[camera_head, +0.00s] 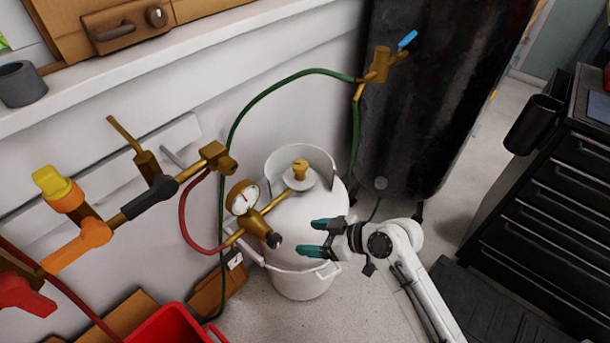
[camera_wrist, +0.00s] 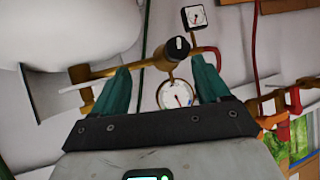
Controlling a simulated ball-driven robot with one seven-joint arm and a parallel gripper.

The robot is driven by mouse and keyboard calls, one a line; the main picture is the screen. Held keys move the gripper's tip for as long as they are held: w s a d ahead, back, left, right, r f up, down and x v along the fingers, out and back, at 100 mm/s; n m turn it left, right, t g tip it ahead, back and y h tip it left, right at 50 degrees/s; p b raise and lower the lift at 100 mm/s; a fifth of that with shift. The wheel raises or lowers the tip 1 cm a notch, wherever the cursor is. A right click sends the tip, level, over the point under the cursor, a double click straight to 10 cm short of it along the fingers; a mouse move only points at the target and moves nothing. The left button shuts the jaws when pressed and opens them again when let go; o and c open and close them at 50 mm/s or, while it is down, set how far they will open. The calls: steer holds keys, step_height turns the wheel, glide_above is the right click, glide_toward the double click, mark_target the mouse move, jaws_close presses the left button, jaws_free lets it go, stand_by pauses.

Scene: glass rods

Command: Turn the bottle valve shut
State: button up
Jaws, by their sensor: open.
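The white gas bottle (camera_head: 300,250) stands upright by the wall, with a brass valve knob (camera_head: 300,169) on top inside its raised collar. A brass regulator (camera_head: 255,224) joins it, with a round gauge (camera_head: 243,197) and a black knob (camera_head: 273,240). My gripper (camera_head: 306,238) has teal fingers, is open and empty, and is in front of the bottle, lower than the valve. In the wrist view my gripper (camera_wrist: 160,75) points at the regulator, its black knob (camera_wrist: 177,48) appearing between the fingers. The bottle (camera_wrist: 80,30) fills the upper left there; contact cannot be told.
A dark tank (camera_head: 430,100) stands behind right. Wall valves (camera_head: 150,190) and a red bin (camera_head: 178,326) are left; a black drawer cabinet (camera_head: 550,200) is right.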

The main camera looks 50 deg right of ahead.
steer(key=w+d+m+t+h+b, duration=0.1)
steer(key=w+d+t+h+b, duration=0.2)
steer(key=d, duration=0.4)
steer(key=m+t+h, duration=0.2)
steer(key=t, duration=0.2)
glide_toward(306, 169)
steer(key=w, duration=1)
steer(key=shift+w+d+f+p, duration=0.2)
steer(key=shift+w+p, duration=0.1)
steer(key=shift+w, duration=0.1)
steer(key=shift+c, duration=0.4)
steer(key=c, duration=1)
steer(key=shift+o, duration=0.2)
